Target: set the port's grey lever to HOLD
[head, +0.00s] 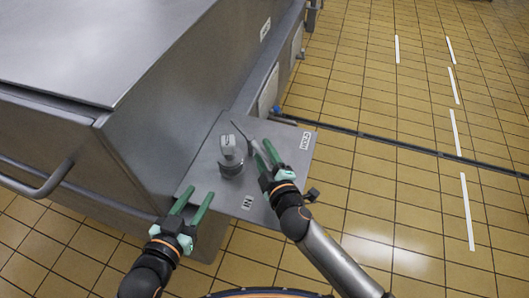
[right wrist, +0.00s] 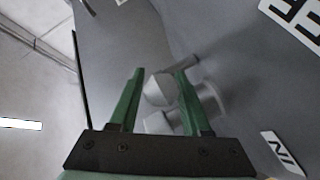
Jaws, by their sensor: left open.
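The port is a pale grey upright fitting (head: 231,157) with a rounded top, on a grey metal plate (head: 212,170). A slim grey bar (head: 240,130), perhaps the lever, shows just behind it, near my right gripper. The plate bears a HOLD label (head: 306,140) at its far right edge and an IN label (head: 247,202) near its front. My right gripper (head: 263,150) is open over the plate, right of the port. In the right wrist view, a pale rounded knob (right wrist: 159,88) shows between its fingers; contact cannot be told. My left gripper (head: 196,197) is open and empty at the plate's front left.
A large steel vat housing (head: 160,110) rises left of and behind the plate, with a bar handle (head: 40,188) at the left. A dark rail (head: 400,143) crosses the tiled floor (head: 370,90). The floor to the right is clear, with white strips.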

